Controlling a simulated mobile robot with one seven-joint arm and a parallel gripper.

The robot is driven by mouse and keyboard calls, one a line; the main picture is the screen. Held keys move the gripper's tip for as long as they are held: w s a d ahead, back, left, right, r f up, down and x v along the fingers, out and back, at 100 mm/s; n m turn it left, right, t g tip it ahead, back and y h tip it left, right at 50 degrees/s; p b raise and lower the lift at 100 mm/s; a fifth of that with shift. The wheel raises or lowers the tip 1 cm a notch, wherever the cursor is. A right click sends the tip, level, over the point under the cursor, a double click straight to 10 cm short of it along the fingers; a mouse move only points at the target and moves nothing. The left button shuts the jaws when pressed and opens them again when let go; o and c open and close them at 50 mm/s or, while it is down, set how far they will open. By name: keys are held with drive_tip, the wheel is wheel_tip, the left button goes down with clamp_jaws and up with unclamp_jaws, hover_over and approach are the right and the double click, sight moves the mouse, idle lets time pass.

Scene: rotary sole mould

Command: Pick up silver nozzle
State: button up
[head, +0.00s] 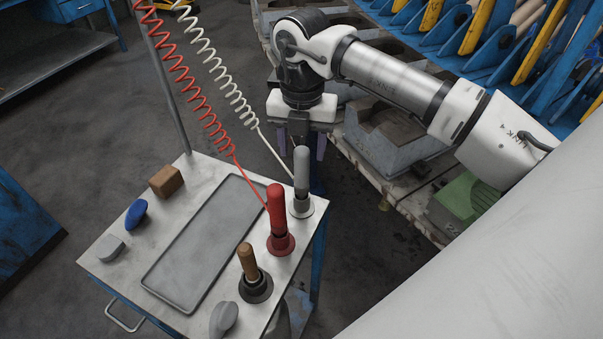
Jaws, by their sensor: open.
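The silver nozzle (301,172) stands upright in a round grey holder at the back right corner of the cart top, with the white coiled hose (222,75) running to it. My gripper (301,150) points down just behind the nozzle's upper end in the head view, its two purple-grey fingers open, one showing on each side of the nozzle. The nozzle hides part of the gripper. I cannot tell whether the nozzle lies between the fingers or in front of them; nothing is held.
A red nozzle (276,210) on a red coiled hose and a wooden-handled tool (248,262) stand close by in holders. A shallow tray (160,283), a brown block (166,181), a blue piece (136,214) and grey pieces are on the cart. Mould machinery (395,140) stands behind at right.

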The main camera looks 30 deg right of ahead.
sight(302, 164)
drive_tip(key=shift+w+f+p, duration=0.15)
drive_tip(key=shift+f+p, duration=0.9)
drive_tip(key=shift+f, duration=1.7)
drive_tip(key=shift+d, duration=0.1)
drive_tip(key=c, duration=0.9)
